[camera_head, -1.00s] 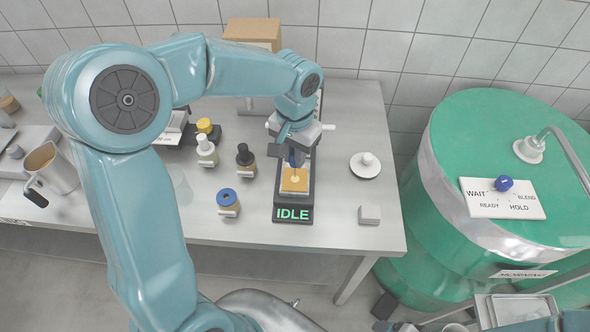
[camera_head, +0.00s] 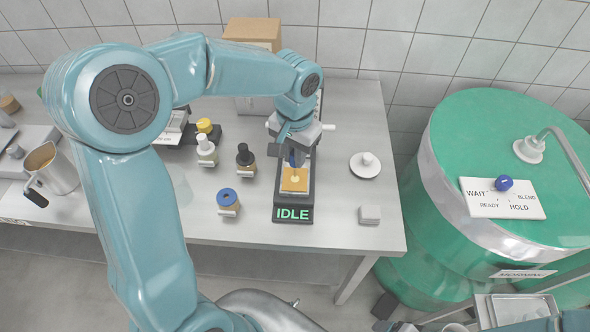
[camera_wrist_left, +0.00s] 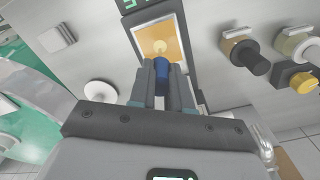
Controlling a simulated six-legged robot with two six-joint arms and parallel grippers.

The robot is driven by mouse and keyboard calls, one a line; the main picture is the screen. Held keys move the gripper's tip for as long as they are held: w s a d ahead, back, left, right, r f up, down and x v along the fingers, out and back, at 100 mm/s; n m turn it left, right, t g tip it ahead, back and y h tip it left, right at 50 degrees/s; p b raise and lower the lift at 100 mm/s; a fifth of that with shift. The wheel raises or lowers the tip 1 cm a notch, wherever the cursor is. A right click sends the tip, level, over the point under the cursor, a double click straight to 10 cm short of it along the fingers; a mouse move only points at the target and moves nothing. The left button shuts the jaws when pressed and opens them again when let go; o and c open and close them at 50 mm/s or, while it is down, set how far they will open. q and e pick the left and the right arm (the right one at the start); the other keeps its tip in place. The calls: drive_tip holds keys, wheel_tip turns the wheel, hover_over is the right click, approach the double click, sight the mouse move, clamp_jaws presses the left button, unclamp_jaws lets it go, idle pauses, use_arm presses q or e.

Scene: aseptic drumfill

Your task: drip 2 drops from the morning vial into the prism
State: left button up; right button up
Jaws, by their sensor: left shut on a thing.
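My left gripper (camera_head: 294,152) is shut on a blue-topped dropper (camera_wrist_left: 161,66), held above the prism; its tip is hard to make out. The prism (camera_head: 294,185) is an amber square with a pale round spot, set in a dark instrument reading IDLE (camera_head: 293,214). The prism also shows in the wrist view (camera_wrist_left: 176,46), just beyond the fingertips. A vial with a blue ring top (camera_head: 228,200) stands left of the instrument. Which vial is the morning one cannot be read. Only a bit of my right arm (camera_head: 572,322) shows at the bottom right; its jaws are unclear.
A black-topped vial (camera_head: 245,158) and a white-topped vial (camera_head: 206,148) stand to the left. A white lidded dish (camera_head: 366,165) and a small grey block (camera_head: 370,214) lie to the right. A metal jug (camera_head: 52,168) is far left; a green drum (camera_head: 470,140) stands beyond the table's right edge.

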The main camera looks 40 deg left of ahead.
use_arm(q)
drive_tip(key=shift+r, duration=0.1)
drive_tip(key=shift+r+p, duration=1.6)
drive_tip(key=shift+r, duration=0.4)
